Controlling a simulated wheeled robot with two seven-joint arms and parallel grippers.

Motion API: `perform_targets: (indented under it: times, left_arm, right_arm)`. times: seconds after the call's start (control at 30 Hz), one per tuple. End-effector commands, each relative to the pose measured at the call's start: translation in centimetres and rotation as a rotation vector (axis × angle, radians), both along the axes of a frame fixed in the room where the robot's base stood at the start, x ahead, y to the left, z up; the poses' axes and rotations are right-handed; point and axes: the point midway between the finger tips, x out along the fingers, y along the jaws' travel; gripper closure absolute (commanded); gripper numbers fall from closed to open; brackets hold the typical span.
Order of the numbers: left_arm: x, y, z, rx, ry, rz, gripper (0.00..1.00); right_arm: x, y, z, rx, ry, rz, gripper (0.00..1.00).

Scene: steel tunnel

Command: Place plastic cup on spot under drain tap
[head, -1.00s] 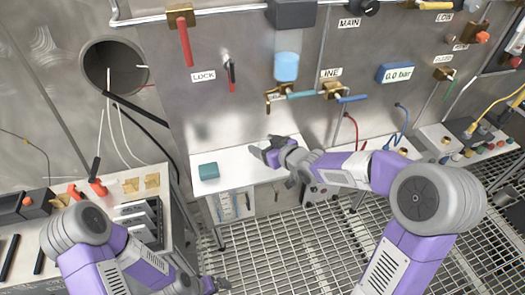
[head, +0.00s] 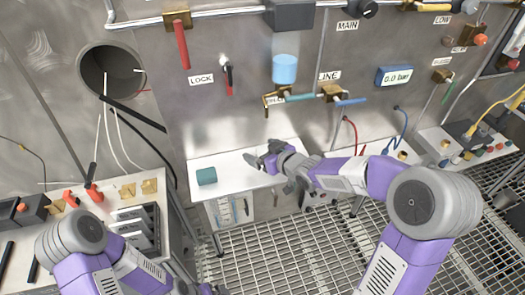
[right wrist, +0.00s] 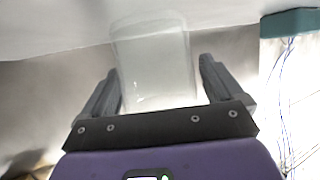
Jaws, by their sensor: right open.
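A clear plastic cup (right wrist: 152,70) shows between the fingers of my right gripper (right wrist: 160,85) in the right wrist view. The gripper is open, with a finger on each side of the cup and a gap to each. In the head view my right gripper (head: 262,161) is low over the white shelf, and I cannot make out the cup there. A brass tap (head: 272,98) with a label below it sits on the wall under a blue cylinder (head: 285,69), above the shelf. My left gripper (head: 207,289) is at the bottom edge, mostly cut off.
The white shelf (head: 228,166) has a teal block (head: 206,176) at its left, also in the right wrist view (right wrist: 290,23). A bench (head: 100,205) with black devices stands at left. Free shelf lies between block and gripper. Levers and hoses hang on the wall.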

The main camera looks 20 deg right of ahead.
Motion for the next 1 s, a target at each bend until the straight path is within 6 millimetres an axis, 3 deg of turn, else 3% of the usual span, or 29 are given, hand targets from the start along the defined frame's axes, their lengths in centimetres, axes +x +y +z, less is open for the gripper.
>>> perform_targets:
  times: [0.17,0.6,0.8,1.0]
  left_arm:
    - [0.0,0.0,1.0,0.0,0.0,0.0,0.0]
    - [0.0,0.0,4.4,0.0,0.0,0.0,0.0]
    - [0.0,0.0,4.9,0.0,0.0,0.0,0.0]
    - [0.0,0.0,4.8,0.0,0.0,0.0,0.0]
  right_arm:
    - [-1.1,-0.7,1.2,-0.001,-0.001,-0.003,0.06]
    - [-8.6,-4.1,4.7,-0.001,-0.002,-0.004,0.06]
    - [-10.0,-4.5,5.0,0.001,0.0,0.0,0.06]
    - [-10.1,-4.6,5.0,0.0,0.0,0.001,0.06]
